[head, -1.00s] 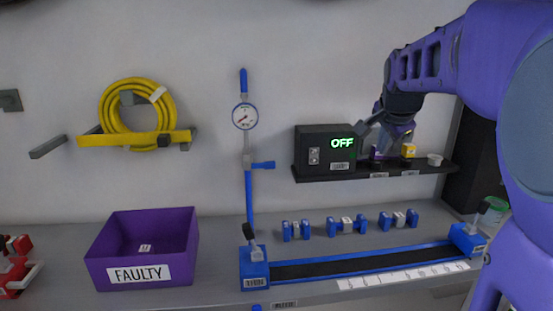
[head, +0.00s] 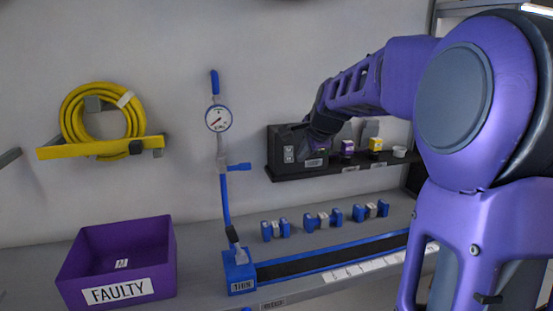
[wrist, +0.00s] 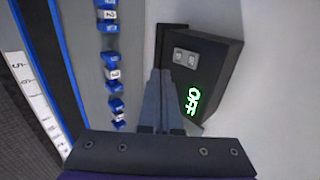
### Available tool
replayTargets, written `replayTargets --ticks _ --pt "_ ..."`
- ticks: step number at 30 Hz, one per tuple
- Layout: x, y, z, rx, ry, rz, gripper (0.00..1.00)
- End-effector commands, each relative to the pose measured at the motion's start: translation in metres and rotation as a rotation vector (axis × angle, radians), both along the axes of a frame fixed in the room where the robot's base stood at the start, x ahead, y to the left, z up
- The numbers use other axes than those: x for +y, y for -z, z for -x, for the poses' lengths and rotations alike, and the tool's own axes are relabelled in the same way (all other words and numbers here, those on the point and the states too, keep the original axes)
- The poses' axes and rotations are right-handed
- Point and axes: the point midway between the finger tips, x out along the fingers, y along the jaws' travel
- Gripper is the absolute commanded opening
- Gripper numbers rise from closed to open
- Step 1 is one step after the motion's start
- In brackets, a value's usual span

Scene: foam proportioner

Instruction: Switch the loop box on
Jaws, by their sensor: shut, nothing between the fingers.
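The loop box is a black box on the wall shelf. In the head view the loop box (head: 284,146) is partly hidden by my arm, and its display is covered.
The black shelf (head: 340,168) also holds a purple item (head: 347,147), a yellow item (head: 375,144) and a small white cup (head: 399,152). Below are blue-and-white fittings (head: 323,220) and a long blue-edged track (head: 330,257).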

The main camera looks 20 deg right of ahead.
Motion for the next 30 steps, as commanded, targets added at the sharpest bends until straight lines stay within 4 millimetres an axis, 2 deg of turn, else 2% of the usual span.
replayTargets --ticks 1,6,13,18,30 --pt "0.001 0.011 -0.008 0.003 -0.003 -0.004 0.00" --pt "0.001 0.036 -0.033 0.002 -0.003 -0.002 0.00" --pt "0.000 0.038 -0.062 0.000 -0.001 0.000 0.00" --pt "0.000 0.039 -0.071 -0.001 0.000 0.001 0.00" --pt "0.000 0.039 -0.073 0.000 0.001 0.002 0.00"
